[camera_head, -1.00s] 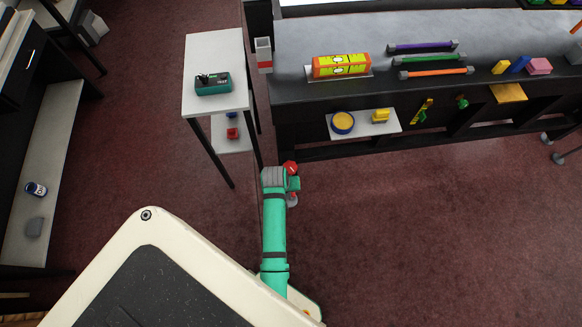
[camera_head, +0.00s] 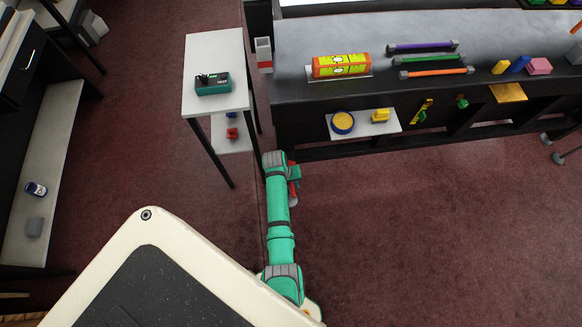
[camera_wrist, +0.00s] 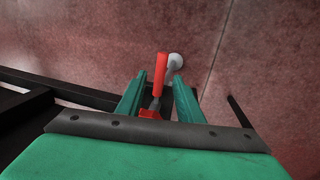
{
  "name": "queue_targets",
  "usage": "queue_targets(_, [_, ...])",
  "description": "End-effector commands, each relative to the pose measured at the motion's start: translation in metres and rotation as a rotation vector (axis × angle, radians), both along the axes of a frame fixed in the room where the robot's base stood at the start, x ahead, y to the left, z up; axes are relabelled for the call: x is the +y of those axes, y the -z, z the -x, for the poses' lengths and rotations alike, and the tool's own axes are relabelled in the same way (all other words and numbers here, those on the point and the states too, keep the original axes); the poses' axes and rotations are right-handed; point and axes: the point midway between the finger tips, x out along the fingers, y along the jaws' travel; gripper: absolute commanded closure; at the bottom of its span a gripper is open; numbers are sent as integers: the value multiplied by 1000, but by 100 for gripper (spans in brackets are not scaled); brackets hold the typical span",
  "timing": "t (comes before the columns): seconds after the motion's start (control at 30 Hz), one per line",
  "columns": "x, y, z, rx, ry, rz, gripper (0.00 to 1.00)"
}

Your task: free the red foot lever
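The red foot lever (camera_wrist: 161,75) shows in the wrist view as a narrow upright red bar, with a pale round disc (camera_wrist: 176,62) at its right and a red block (camera_wrist: 149,113) below it. My gripper (camera_wrist: 159,82) is open, with its two green fingers on either side of the lever and visible gaps at both sides. The lever's lower end is partly hidden. In the head view, a piece of the red lever (camera_head: 294,190) shows beside the end of my arm, low near the floor; my fingers are hard to make out there.
A small white table (camera_head: 215,112) with a green tester box (camera_head: 213,84) stands left of my arm. A long dark bench (camera_head: 300,100) runs along the back right, with a white shelf (camera_head: 352,130) at its front. The red-brown floor (camera_head: 430,230) at right is clear.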

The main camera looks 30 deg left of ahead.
Motion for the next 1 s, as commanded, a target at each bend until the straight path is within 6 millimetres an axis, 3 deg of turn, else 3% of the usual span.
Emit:
queue_targets(0.2, [-3,19,-3,0,0,0,67])
queue_targets(0.53, [-3,23,-3,0,0,0,67])
queue_targets(0.57, [-3,23,-3,0,0,0,69])
queue_targets(0.7, [-3,23,-3,0,0,0,100])
queue_targets(1.0, [-7,22,-5,-1,-5,-1,100])
